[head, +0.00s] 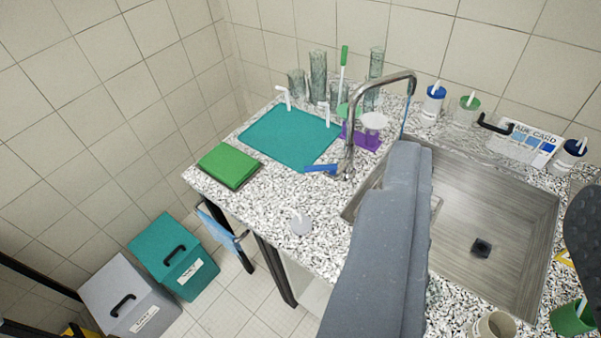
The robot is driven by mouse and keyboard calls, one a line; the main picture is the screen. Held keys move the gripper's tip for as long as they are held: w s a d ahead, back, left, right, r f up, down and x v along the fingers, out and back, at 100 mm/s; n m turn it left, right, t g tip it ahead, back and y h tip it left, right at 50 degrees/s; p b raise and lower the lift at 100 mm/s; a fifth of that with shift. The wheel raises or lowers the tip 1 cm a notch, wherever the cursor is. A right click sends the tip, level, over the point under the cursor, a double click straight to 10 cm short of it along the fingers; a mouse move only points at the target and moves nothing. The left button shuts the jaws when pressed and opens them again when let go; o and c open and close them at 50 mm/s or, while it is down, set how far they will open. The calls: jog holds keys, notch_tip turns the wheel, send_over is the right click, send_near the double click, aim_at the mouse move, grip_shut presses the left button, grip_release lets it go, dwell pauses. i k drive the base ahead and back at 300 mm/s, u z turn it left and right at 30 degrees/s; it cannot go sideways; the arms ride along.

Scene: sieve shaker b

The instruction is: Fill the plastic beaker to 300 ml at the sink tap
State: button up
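The steel sink (490,220) is at the right, with a dark drain (480,247) on its floor. The curved tap (350,130) rises from the counter at the sink's left edge, its spout over the basin. A thin blue streak (405,112) hangs below the spout; I cannot tell whether it is water. A blue lever (321,168) sticks out left at the tap's base. A long grey part of my arm (385,250) covers the sink's left side. My fingertips cannot be made out. I cannot make out the beaker; a pale edge (437,206) shows beside the grey part.
Lidded pots (433,103) and a card (530,142) line the back. A beige cup (495,325) and green cup (572,318) are at lower right.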

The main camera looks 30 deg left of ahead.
aim_at(332, 168)
jog(key=u, duration=0.2)
jog(key=i, duration=1)
